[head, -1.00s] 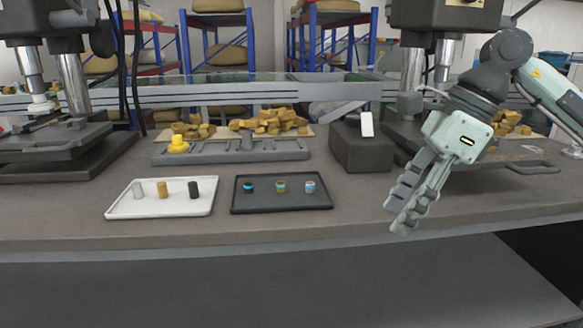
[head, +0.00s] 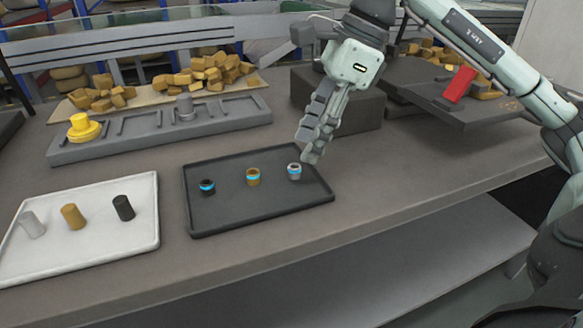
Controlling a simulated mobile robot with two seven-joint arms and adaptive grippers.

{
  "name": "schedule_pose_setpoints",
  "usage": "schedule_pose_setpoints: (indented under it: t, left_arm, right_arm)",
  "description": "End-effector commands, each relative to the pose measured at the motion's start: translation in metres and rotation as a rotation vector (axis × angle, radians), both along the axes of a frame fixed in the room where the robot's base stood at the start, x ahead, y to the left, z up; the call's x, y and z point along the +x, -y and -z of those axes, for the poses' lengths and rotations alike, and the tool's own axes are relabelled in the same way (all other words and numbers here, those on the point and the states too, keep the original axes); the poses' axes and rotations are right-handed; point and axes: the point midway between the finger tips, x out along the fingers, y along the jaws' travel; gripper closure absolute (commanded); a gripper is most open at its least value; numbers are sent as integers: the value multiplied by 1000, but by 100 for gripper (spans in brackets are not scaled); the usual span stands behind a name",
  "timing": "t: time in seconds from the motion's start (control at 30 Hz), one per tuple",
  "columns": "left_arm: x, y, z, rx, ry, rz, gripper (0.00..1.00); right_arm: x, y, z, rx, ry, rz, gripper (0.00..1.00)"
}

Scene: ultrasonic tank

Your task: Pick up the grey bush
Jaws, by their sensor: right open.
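The grey bush (head: 294,171), a short hollow ring with a blue band, stands upright at the right end of the dark tray (head: 260,214). A yellow-brown bush (head: 253,177) and a black bush (head: 207,187), also blue-banded, stand to its left in the same tray. My right gripper (head: 310,150) is open and empty, its fingers pointing down beside the tray's back right part. Its fingertips appear just behind and right of the grey bush, not around it; their height above the tray is hard to tell. My left gripper is out of view.
A white tray (head: 95,252) at left holds a grey, a yellow-brown and a black cylinder. Behind are a grey slotted rack (head: 150,146) with a yellow piece (head: 84,127), and a dark block (head: 358,112) behind my gripper. Bare table lies in front of the trays.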

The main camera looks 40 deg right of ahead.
Motion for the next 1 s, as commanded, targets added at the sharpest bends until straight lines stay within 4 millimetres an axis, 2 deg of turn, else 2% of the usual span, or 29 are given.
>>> schedule_pose_setpoints:
  t: [0.3, 0.57, 0.6, 0.9, 1.0]
  left_arm:
    - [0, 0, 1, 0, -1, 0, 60]
    - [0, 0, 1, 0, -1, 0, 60]
    - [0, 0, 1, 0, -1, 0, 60]
    - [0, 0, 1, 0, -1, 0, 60]
    - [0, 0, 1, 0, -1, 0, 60]
  right_arm:
    - [7, -16, 40, 0, -2, -1, 57]
    - [9, -17, 44, 0, 1, 0, 57]
    - [9, -17, 44, 0, 1, 0, 58]
    - [9, -17, 44, 0, 1, 0, 94]
    - [9, -17, 44, 0, 1, 0, 94]
